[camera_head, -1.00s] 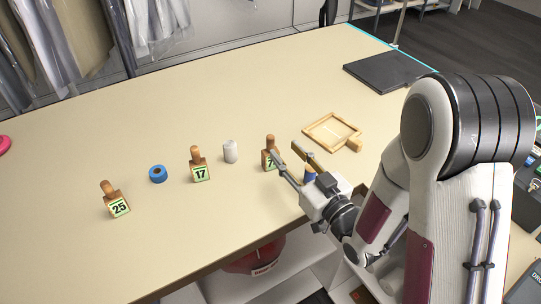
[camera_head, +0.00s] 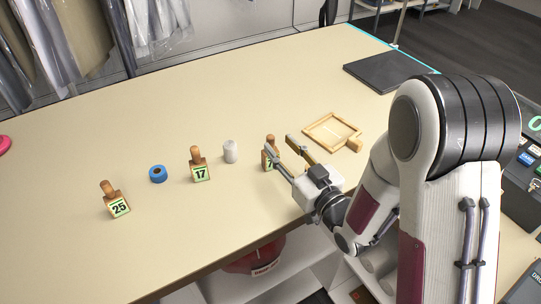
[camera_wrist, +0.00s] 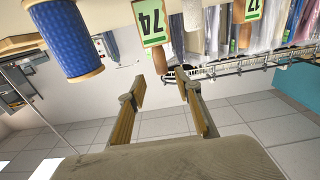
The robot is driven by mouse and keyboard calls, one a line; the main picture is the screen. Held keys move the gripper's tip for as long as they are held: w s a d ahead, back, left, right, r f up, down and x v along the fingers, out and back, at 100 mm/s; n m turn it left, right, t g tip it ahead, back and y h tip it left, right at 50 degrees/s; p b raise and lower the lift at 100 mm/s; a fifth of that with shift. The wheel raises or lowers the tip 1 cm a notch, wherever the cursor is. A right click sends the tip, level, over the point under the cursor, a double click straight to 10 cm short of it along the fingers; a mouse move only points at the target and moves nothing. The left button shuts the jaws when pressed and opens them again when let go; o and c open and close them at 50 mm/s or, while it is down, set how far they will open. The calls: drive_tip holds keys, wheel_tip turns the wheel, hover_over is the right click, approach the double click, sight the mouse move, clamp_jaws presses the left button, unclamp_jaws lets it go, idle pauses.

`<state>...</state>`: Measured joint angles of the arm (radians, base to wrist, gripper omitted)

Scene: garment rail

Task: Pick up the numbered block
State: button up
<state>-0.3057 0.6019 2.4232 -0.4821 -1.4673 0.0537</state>
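Several upright wooden blocks with knob handles and green-edged number cards stand on the table: block 25 (camera_head: 118,207) at left, block 17 (camera_head: 200,173) in the middle, and a third (camera_head: 267,165) whose number is partly hidden by my gripper (camera_head: 281,147). In the wrist view this third block reads 74 (camera_wrist: 152,22), and its handle (camera_wrist: 160,60) points toward the gap between my fingers. My gripper is open in both views, with its two fingers (camera_wrist: 161,85) apart and nothing visibly held. The fingertips are close to the handle; contact cannot be told.
A blue patterned spool (camera_wrist: 66,38) is close beside block 74. A wooden tray (camera_head: 311,131) and dark slab (camera_head: 362,72) lie farther back.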

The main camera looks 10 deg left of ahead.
sight(272, 140)
drive_tip(key=shift+a, duration=0.1)
drive_tip(key=shift+x, duration=2.5)
drive_tip(key=shift+a, duration=0.1)
clamp_jaws()
